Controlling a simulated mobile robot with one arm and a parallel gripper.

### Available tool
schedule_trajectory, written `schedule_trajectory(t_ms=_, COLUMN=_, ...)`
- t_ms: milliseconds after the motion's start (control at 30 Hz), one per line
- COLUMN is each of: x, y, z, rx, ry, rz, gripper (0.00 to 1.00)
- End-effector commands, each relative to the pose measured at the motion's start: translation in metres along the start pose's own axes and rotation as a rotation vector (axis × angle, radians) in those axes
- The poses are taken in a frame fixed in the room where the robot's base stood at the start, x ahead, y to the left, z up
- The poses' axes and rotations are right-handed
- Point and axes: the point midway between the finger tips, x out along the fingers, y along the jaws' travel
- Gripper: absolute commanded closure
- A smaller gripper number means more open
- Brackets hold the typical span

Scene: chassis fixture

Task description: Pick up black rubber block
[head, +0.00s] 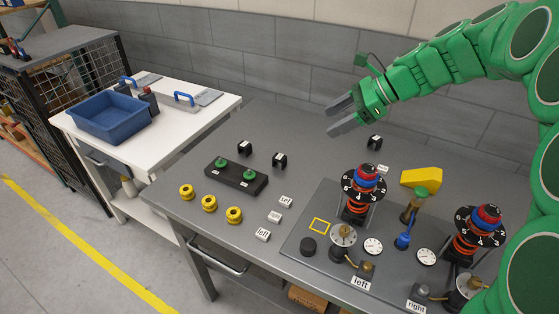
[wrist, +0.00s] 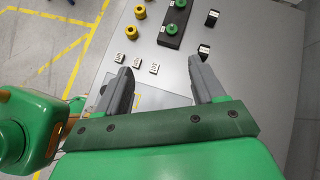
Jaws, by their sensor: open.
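Small black blocks with pale markings stand on the grey table. In the head view, one (head: 244,148) is behind a long black holder, another (head: 279,159) is to its right, and a third (head: 374,142) is farther back. I cannot tell which is rubber. My gripper (head: 337,115) is open and empty above the table's back part. In the wrist view, its fingers (wrist: 158,68) are spread, with one black block (wrist: 204,50) just beyond the right fingertip and another (wrist: 212,18) farther off.
The long black holder (head: 236,178) carries green knobs. Yellow rings (head: 209,203) and white label blocks (head: 274,216) lie in front. Spring-and-dial assemblies (head: 362,190) and a yellow wedge-like piece (head: 421,178) are at right. A white side table (head: 190,120) holds a blue bin (head: 109,118).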

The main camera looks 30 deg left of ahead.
Motion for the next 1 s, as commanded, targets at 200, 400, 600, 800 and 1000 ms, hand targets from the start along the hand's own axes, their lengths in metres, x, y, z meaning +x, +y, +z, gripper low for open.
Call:
schedule_trajectory(t_ms=200, x=0.026, y=-0.051, z=0.002, rx=0.16, ry=-0.095, rz=-0.021, gripper=0.32)
schedule_trajectory(t_ms=400, x=0.045, y=-0.087, z=0.003, rx=0.286, ry=-0.165, rz=-0.031, gripper=0.32)
schedule_trajectory(t_ms=600, x=0.055, y=-0.108, z=0.001, rx=0.361, ry=-0.207, rz=-0.035, gripper=0.32)
schedule_trajectory(t_ms=800, x=0.063, y=-0.122, z=0.001, rx=0.412, ry=-0.236, rz=-0.036, gripper=0.32)
schedule_trajectory(t_ms=1000, x=0.07, y=-0.131, z=-0.001, rx=0.452, ry=-0.256, rz=-0.034, gripper=0.32)
